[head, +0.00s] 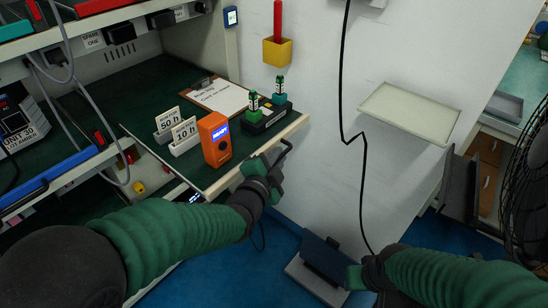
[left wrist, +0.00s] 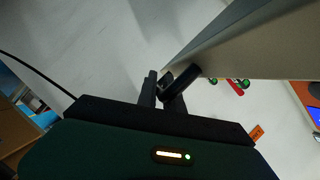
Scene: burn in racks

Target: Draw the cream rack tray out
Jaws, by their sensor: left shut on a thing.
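The cream rack tray (head: 228,181) has a dark green top and a pale front edge, and stands out from the rack at the left of the head view. A black bar handle (head: 286,148) sits on its front edge. My left gripper (head: 272,168) is at this handle, shut on it. In the left wrist view my left fingers (left wrist: 166,90) meet at the handle beside the tray's pale panel (left wrist: 255,45). The fingers partly hide the handle. My right gripper (head: 362,278) is low at the right, apart from the tray; its fingers are unclear.
On the tray top are an orange meter (head: 215,139), two label cards (head: 183,132), a clipboard (head: 218,96) and a black holder (head: 268,116) with green-based cells. A pale wall shelf (head: 410,113) is empty. A black cable (head: 364,190) hangs down the wall. A fan (head: 527,180) stands far right.

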